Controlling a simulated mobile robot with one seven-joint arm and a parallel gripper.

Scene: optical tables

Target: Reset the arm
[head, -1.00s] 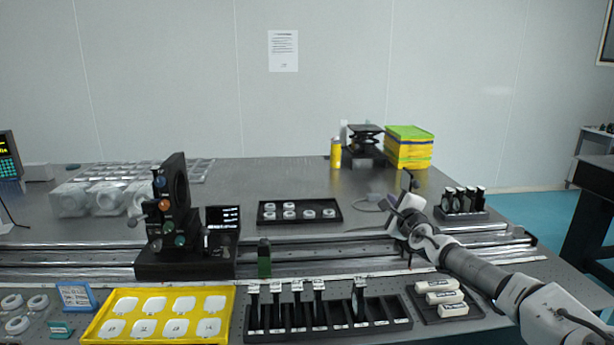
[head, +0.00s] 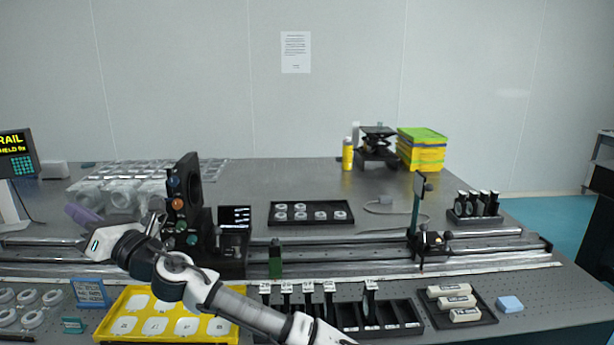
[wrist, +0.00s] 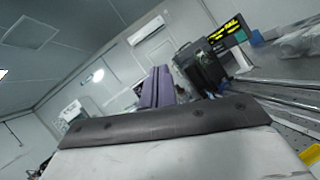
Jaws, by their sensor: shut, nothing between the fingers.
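My arm (head: 240,305) reaches from the bottom centre of the head view up and to the left, over the yellow tray. My gripper (head: 80,215) is at its far left end, in front of the clear plastic parts and left of the black optical mount. In the wrist view the purple fingers of my gripper (wrist: 157,88) are together with nothing between them. The wrist camera is tilted and looks mostly at wall and ceiling.
The black mount with coloured knobs (head: 185,205) stands close to my wrist. The yellow tray (head: 232,330) and black slotted rack (head: 408,328) line the front edge. A post on a carriage (head: 417,210) stands on the rail at right.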

